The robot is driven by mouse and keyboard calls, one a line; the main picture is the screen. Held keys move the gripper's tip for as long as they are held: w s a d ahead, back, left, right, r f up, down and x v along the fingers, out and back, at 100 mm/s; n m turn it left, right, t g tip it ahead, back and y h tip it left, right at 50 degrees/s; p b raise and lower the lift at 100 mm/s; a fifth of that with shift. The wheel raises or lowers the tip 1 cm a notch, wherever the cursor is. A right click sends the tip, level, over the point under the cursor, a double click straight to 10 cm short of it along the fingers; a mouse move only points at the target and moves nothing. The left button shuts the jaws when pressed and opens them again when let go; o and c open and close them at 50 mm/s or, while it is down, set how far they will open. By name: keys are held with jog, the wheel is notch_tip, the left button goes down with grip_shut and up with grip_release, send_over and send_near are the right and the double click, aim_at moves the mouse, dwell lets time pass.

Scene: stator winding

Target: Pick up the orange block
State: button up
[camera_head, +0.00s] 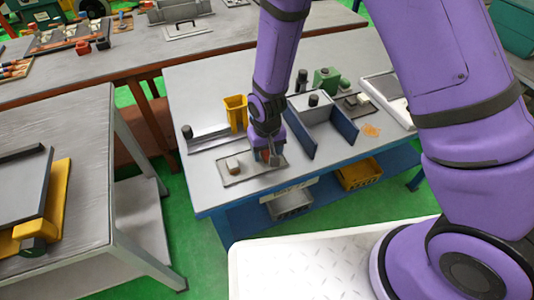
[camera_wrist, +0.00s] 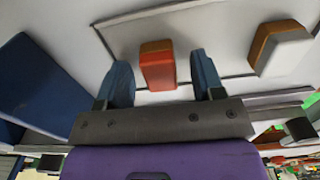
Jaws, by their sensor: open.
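The orange block (camera_wrist: 158,70) lies on the grey tray (camera_wrist: 205,22) in the wrist view, between the two blue fingers of my gripper (camera_wrist: 160,80). A gap shows on each side of it, so the fingers are apart from it. In the head view my gripper (camera_head: 268,154) points down over the right part of the tray (camera_head: 238,176), and the orange block (camera_head: 265,156) is mostly hidden by it. A second block (camera_wrist: 280,48), white and brown, sits right of my fingers in the wrist view; it is left of my gripper in the head view (camera_head: 233,165).
A blue-walled fixture (camera_head: 302,136) stands just right of my gripper in the head view. A yellow bin (camera_head: 236,112) and a long grey rail (camera_head: 210,139) are behind it. The front left part of the table (camera_head: 210,195) is clear.

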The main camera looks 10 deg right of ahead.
jog(key=shift+f, duration=0.25)
jog(key=shift+c, duration=0.4)
jog(key=c, duration=0.9)
jog(key=shift+r, duration=0.1)
